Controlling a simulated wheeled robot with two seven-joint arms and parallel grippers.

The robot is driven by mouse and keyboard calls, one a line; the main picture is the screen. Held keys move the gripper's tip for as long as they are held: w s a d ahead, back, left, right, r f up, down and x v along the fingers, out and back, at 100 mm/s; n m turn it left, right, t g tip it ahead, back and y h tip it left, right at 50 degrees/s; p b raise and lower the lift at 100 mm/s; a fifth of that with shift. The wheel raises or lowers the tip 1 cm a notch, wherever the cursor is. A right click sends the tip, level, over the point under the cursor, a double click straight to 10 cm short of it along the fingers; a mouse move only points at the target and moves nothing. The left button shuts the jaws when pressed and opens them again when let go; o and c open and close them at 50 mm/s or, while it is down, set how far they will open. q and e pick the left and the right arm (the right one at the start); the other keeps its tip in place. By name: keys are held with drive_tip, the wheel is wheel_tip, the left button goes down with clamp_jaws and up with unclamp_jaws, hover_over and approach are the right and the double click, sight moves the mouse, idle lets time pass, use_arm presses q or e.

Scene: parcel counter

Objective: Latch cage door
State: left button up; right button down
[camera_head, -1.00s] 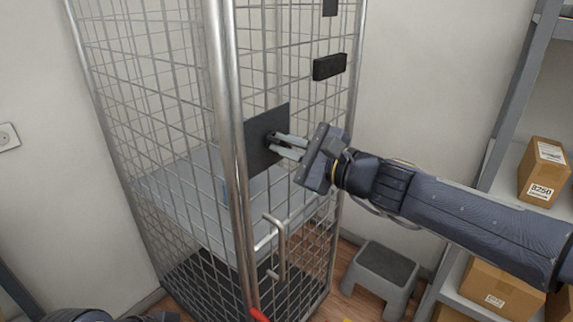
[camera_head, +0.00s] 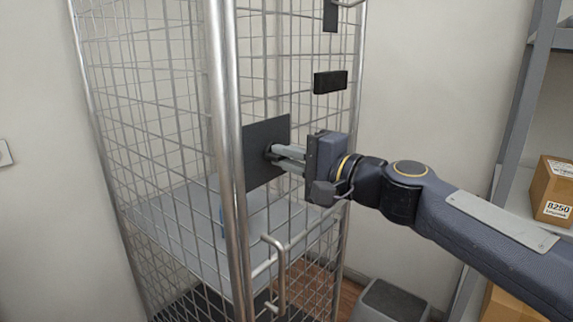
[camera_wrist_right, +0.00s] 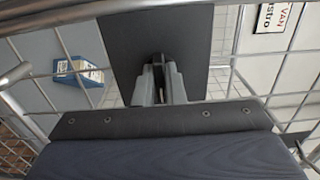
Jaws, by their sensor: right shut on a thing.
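The wire roll cage (camera_head: 226,150) stands in front of me, and its mesh door faces me on the right side. A dark latch plate (camera_head: 262,165) is fixed to the door beside the front post. My right gripper (camera_head: 272,153) is at this plate, its fingers shut on a small dark latch knob, which the fingers mostly hide. In the right wrist view the dark plate (camera_wrist_right: 157,35) fills the top middle, with the fingers closed around the dark knob (camera_wrist_right: 158,72). A bent metal handle (camera_head: 277,275) is lower on the door. My left gripper is not in view.
A black block (camera_head: 330,82) sits on the mesh above the plate. A grey step stool (camera_head: 392,301) stands on the floor right of the cage. Shelving with a cardboard box (camera_head: 552,190) is at the far right. A blue box (camera_wrist_right: 78,74) shows inside the cage.

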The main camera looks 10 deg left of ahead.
idle(0.3)
drive_tip(key=c, duration=1.5)
unclamp_jaws()
drive_tip(key=b+v, duration=0.1)
drive_tip(key=v, duration=0.6)
drive_tip(key=shift+s+d, duration=0.25)
drive_tip(key=shift+d, duration=0.05)
